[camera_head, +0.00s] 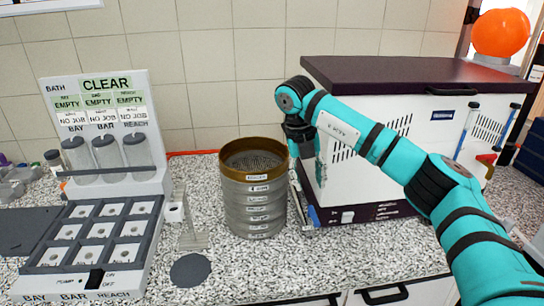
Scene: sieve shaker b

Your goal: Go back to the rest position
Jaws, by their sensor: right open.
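My right arm (375,140) comes in from the right and bends down at the wrist. My right gripper (297,160) points down, open, just right of the sieve stack; its fingers are small and partly hard to make out against the white machine. The sieve stack (254,205) is a round metal tower of several labelled sieves with a brown top ring, standing upright on the counter. I cannot tell whether the gripper touches it. My left gripper is out of view.
A white machine with a dark lid (400,72) stands behind my right arm. A labelled bath station (107,140) with a dark-slotted tray (95,235) is at the left. A clear stand (190,225) and a dark disc (190,270) lie between. The speckled counter is free in front of the stack.

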